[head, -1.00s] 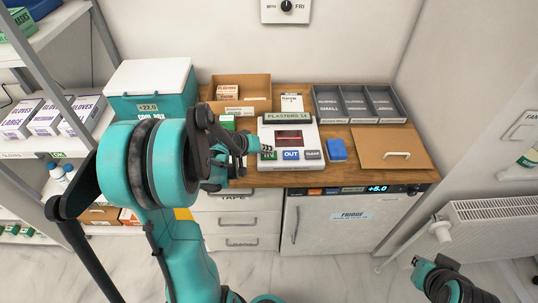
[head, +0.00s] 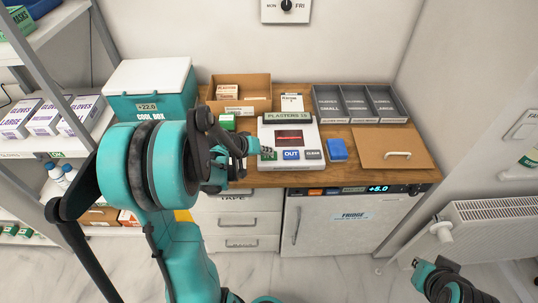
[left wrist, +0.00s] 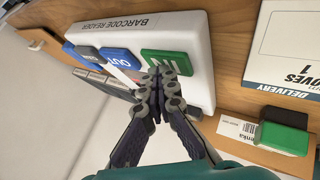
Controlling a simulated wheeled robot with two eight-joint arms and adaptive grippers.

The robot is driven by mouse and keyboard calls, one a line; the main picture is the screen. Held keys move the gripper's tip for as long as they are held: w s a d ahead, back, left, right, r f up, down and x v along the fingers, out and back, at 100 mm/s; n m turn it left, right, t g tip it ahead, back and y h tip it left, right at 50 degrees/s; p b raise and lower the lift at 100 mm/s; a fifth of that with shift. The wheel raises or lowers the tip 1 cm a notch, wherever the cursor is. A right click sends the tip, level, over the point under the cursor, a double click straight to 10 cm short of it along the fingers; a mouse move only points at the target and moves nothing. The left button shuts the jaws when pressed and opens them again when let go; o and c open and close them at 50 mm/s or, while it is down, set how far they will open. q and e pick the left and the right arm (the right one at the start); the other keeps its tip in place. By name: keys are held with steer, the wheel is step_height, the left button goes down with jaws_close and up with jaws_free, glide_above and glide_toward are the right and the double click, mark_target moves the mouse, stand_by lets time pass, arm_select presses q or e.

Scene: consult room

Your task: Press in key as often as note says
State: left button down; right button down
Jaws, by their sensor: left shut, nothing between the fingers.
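The white barcode reader (head: 263,134) stands on the wooden counter; its top display (head: 289,118) reads PLASTERS 15. Its front keys are the green IN key (head: 268,154), the blue OUT key (head: 291,154) and the grey CLEAR key (head: 313,155). My left gripper (head: 254,147) is shut and empty at the IN key; in the left wrist view its tips overlap the edge of that key (left wrist: 165,62), contact unclear. A DELIVERY note (left wrist: 285,60) there shows "OVES 1", the rest cut off. A white card (head: 292,102) behind the reader is too small to read. My right gripper (head: 418,264) is at the lower right, its jaws unclear.
A blue block (head: 337,149) and a brown panel with a handle (head: 375,147) lie right of the reader. Grey bins (head: 359,119) and a cardboard box (head: 257,84) stand behind. A cool box (head: 150,75) is at left, a fridge (head: 335,235) below.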

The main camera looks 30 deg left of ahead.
arm_select(q)
steer(key=shift+r, duration=0.15)
steer(key=shift+r+p, duration=0.75)
steer(key=shift+r, duration=0.1)
steer(key=shift+r+p, duration=1.9)
steer(key=shift+r, duration=0.55)
step_height(320, 180, up, 4)
steer(key=p, duration=0.5)
steer(key=shift+f, duration=0.1)
steer(key=shift+f, duration=0.15)
